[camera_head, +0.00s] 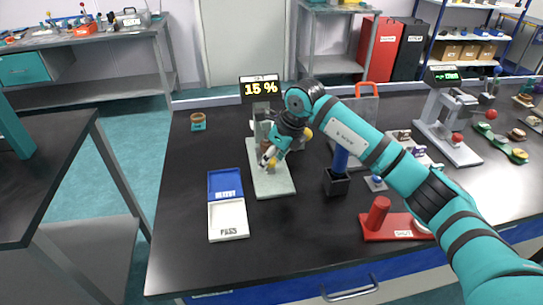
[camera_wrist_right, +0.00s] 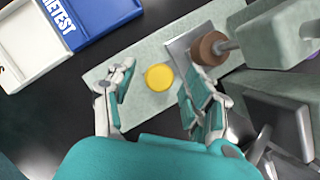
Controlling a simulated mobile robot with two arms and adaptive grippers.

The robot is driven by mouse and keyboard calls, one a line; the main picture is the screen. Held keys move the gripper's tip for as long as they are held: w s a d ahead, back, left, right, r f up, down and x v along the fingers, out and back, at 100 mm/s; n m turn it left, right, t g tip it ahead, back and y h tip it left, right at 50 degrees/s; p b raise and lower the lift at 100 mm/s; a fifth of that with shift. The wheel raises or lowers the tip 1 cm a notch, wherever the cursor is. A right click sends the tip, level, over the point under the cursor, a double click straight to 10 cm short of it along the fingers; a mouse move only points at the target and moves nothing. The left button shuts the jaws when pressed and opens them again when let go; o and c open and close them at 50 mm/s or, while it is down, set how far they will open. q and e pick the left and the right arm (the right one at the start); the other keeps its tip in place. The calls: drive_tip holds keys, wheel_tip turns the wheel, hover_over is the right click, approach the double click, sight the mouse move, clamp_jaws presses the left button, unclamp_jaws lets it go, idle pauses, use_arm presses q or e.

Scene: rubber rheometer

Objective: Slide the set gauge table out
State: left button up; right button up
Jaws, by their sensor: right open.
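The set gauge has a pale grey-green base (camera_head: 272,184) and a black display (camera_head: 260,88) reading 15 %. In the right wrist view, a metal plate (camera_wrist_right: 178,50), which looks like the gauge table, lies on the base (camera_wrist_right: 112,70). A brown round piece (camera_wrist_right: 208,48) sits over the plate beneath the gauge's grey body (camera_wrist_right: 280,32). A round yellow piece (camera_wrist_right: 158,77) shows beside the plate. My right gripper (camera_wrist_right: 156,68) is open, with its fingers on either side of the yellow piece and apart from it. My left gripper is out of view.
A blue RETEST tray (camera_head: 225,184) and a white PASS tray (camera_head: 228,221) lie left of the base. A black holder (camera_head: 336,182) and a red stand (camera_head: 378,216) stand to the right.

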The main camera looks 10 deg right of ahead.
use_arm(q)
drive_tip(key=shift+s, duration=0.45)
use_arm(e)
drive_tip(key=shift+c, duration=0.2)
drive_tip(key=c, duration=0.9)
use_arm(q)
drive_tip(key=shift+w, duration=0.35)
use_arm(e)
clamp_jaws()
